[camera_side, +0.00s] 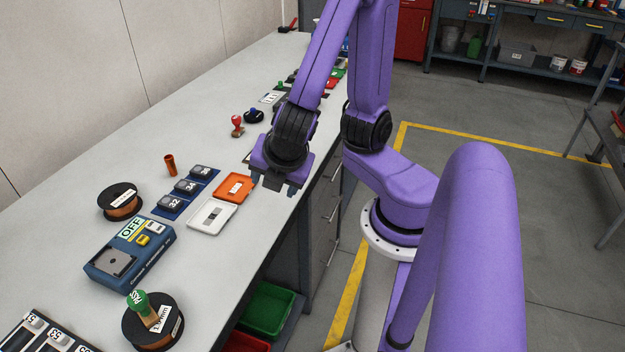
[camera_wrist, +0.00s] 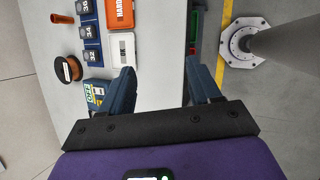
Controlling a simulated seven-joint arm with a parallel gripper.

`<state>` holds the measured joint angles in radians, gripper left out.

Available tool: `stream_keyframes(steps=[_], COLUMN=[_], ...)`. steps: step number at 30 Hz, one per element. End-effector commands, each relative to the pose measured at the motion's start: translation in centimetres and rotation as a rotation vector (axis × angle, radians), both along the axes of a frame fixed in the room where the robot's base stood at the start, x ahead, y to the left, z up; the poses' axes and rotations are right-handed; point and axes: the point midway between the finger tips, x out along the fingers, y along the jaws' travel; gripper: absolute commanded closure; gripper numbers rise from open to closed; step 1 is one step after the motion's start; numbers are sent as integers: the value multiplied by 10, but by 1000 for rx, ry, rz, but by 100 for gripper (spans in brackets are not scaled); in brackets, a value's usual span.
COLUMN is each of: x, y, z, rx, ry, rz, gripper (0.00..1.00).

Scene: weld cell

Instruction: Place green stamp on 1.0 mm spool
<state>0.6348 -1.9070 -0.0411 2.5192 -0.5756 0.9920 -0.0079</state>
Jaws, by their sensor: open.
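The green stamp (camera_side: 139,303), its handle marked PASS, stands tilted on top of a black-flanged spool of copper wire (camera_side: 153,330) at the front left of the bench. The spool's label is partly covered and ends in "mm". My gripper (camera_side: 273,184) is open and empty, high over the bench's right edge, well apart from the stamp. In the wrist view the open fingers (camera_wrist: 161,72) have nothing between them. The stamp and its spool are not in the wrist view.
A second spool (camera_side: 121,203) lies behind the blue OFF device (camera_side: 130,251). Numbered blocks (camera_side: 185,187), an orange tray (camera_side: 235,187), a white tray (camera_side: 212,217) and an orange cup (camera_side: 170,165) are nearby. A red stamp (camera_side: 237,125) stands farther back.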

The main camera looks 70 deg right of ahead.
Motion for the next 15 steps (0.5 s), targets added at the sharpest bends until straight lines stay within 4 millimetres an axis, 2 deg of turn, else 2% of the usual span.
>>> stream_keyframes(steps=[3, 6, 10, 15], x=[-31, -52, -69, -77], y=[-5, -2, 4, 8], z=[7, 13, 22, 26], rx=[192, 325, 442, 495], ry=[100, 173, 239, 270], rz=[-235, -385, -510, -564], gripper=[38, 38, 38, 38])
